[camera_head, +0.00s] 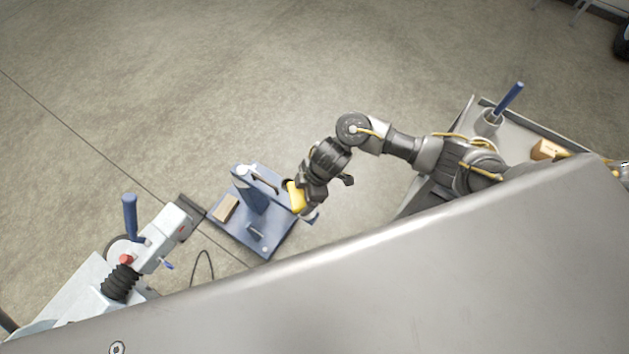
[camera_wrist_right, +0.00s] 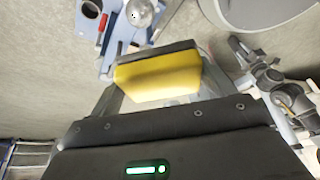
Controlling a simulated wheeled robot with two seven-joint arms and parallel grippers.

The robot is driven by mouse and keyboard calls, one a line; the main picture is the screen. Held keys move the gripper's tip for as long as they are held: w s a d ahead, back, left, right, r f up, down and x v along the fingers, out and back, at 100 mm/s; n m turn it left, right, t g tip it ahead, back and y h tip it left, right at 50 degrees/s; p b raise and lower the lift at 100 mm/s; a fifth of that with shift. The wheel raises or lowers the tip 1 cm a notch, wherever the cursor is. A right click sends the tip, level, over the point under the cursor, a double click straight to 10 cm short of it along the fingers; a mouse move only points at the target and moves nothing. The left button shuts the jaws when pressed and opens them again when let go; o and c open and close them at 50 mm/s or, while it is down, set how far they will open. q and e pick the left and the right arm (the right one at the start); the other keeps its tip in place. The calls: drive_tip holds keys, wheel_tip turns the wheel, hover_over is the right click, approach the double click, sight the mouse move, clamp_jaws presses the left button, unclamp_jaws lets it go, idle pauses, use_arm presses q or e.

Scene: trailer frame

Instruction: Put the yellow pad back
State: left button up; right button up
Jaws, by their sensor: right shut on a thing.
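The yellow pad (camera_head: 296,198) is in my right gripper (camera_head: 302,196), above the right side of the blue stand (camera_head: 240,240). In the right wrist view the pad (camera_wrist_right: 158,78) shows a yellow face with a dark upper edge. It sits between the fingers of my right gripper (camera_wrist_right: 160,85), which is shut on it. From these views I cannot tell whether the pad touches the stand. The stand also shows in the right wrist view (camera_wrist_right: 85,52), beyond the pad at the upper left. My left gripper is not in view.
A trailer coupling (camera_head: 155,255) with a blue handle and black bellows stands at the left. A tan block (camera_head: 227,208) lies on the stand's left side. Open floor lies behind.

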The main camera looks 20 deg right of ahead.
drive_tip(key=w+d+r+m, duration=0.1)
drive_tip(key=d+r, duration=0.3)
drive_tip(key=r, duration=0.5)
drive_tip(key=w+d+r+m+t, duration=0.1)
drive_tip(key=d+r+m, duration=0.2)
drive_tip(key=r, duration=0.7)
drive_tip(key=w+d+r+m+t, duration=0.1)
drive_tip(key=w+d+r+m, duration=0.1)
drive_tip(key=d+r, duration=0.4)
wheel_tip(320, 180, up, 4)
drive_tip(key=shift+d+f+h, duration=0.25)
drive_tip(key=shift+d+h, duration=0.1)
drive_tip(key=shift+h, duration=0.05)
